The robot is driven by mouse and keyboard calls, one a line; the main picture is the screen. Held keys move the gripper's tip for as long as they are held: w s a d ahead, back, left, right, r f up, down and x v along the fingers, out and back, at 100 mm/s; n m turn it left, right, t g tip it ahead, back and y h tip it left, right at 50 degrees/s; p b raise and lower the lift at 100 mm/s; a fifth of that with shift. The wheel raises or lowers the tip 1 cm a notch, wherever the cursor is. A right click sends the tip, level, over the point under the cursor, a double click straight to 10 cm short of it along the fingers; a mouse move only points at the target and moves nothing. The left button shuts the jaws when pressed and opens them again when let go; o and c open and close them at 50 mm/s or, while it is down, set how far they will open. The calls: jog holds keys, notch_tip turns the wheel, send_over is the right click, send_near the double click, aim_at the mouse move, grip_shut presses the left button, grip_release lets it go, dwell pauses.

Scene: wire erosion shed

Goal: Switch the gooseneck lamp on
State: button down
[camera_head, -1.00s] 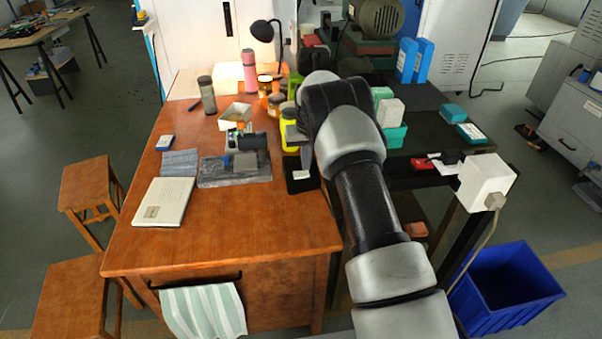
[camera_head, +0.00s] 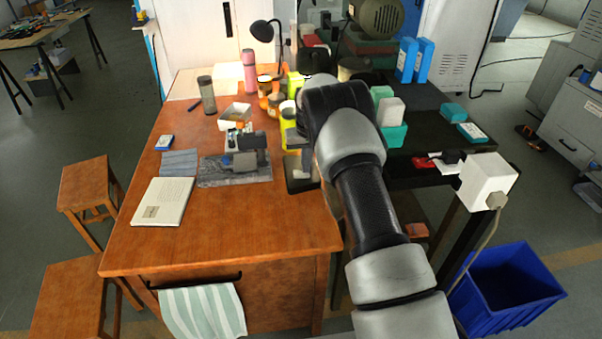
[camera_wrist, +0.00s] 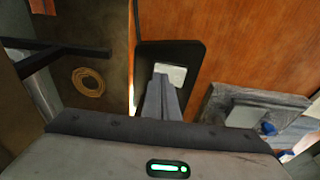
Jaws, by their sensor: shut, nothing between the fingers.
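The gooseneck lamp (camera_head: 262,31) has a black head and a thin bent neck and stands at the back of the wooden desk. I cannot tell whether its bulb is lit. A dark plate with a raised rim (camera_wrist: 192,52) lies on the desk's right side and carries a pale rectangular pad (camera_wrist: 172,74). I cannot tell whether this plate belongs to the lamp. My gripper (camera_wrist: 161,82) is shut and empty, with its fingertips over the lower left part of the pad. Whether they touch is unclear. My gripper also shows in the head view (camera_head: 305,174).
Yellow bottles and jars (camera_head: 288,112) stand close behind my gripper. A grey stone slab (camera_head: 235,176) with small parts lies to its left. A white book (camera_head: 162,201) lies farther left. A dark table (camera_head: 440,130) adjoins at right.

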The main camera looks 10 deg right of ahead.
notch_tip(320, 180, up, 7)
jog(key=p, duration=0.3)
dwell(0.5)
jog(key=s+r+t+p, duration=0.1)
jog(key=s+r, duration=0.4)
jog(key=r, duration=0.5)
jog(key=s+r+p, duration=0.2)
jog(key=s+r, duration=0.3)
jog(key=r, duration=0.4)
jog(key=s+r+t+p, duration=0.1)
jog(key=s+r, duration=0.5)
jog(key=r, duration=0.4)
jog(key=s+r+t+p, duration=0.1)
jog(key=s+r+p, duration=0.1)
jog(key=s, duration=1.2)
jog(key=s+r+p, duration=0.2)
jog(key=s+r, duration=0.1)
jog(key=s, duration=1.1)
jog(key=shift+s+r+t, duration=0.3)
jog(key=shift+s+t, duration=0.1)
